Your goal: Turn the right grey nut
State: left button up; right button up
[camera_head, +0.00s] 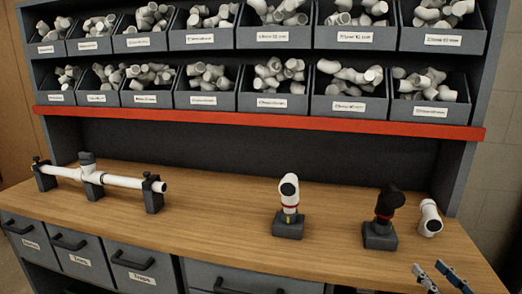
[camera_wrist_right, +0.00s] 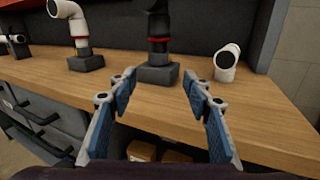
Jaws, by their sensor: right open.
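A white pipe with a tee (camera_head: 120,181) lies across dark grey supports at the left end of the workbench. A dark grey fitting (camera_head: 88,165) is around its middle. A dark grey piece (camera_head: 152,187) is around the pipe near its right end; I cannot tell whether this is the right grey nut or only a support. My right gripper (camera_head: 429,266) is at the bench's front right edge, far from that pipe. It is open and empty, also in the right wrist view (camera_wrist_right: 160,75), facing a black fitting on a base (camera_wrist_right: 158,48). My left gripper is not in view.
A white elbow on a grey base (camera_head: 289,205) stands mid-bench. The black fitting (camera_head: 387,205) stands right of it, beside a loose white elbow (camera_head: 430,218). Bins of fittings (camera_head: 267,103) fill shelves above a red edge (camera_head: 250,117). Bench space between pipe and middle elbow is clear.

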jog(key=s+a+f+m+g+h, duration=0.25)
jog(key=s+f+m+h, duration=0.3)
jog(key=m, duration=0.85)
jog(key=s+a+f+m+g+h, duration=0.1)
jog(key=s+f+m+g+h, duration=0.4)
jog(key=m, duration=1)
jog(key=s+a+f+m+g+y, duration=0.35)
jog(key=s+a+f, duration=0.25)
jog(key=s+a, duration=0.4)
jog(key=s+a+f+m+g+y, duration=0.3)
jog(key=s+a+f+g+y, duration=0.15)
jog(key=s+a, duration=0.5)
notch_tip(320, 180, down, 26)
jog(key=s, duration=0.1)
jog(key=s+d+f, duration=0.2)
jog(key=s+f, duration=0.6)
jog(key=s+d+f+g, duration=0.1)
jog(key=s+f, duration=0.8)
jog(key=shift+s+d+n, duration=0.3)
jog(key=shift+d+n, duration=0.05)
jog(key=shift+d, duration=0.05)
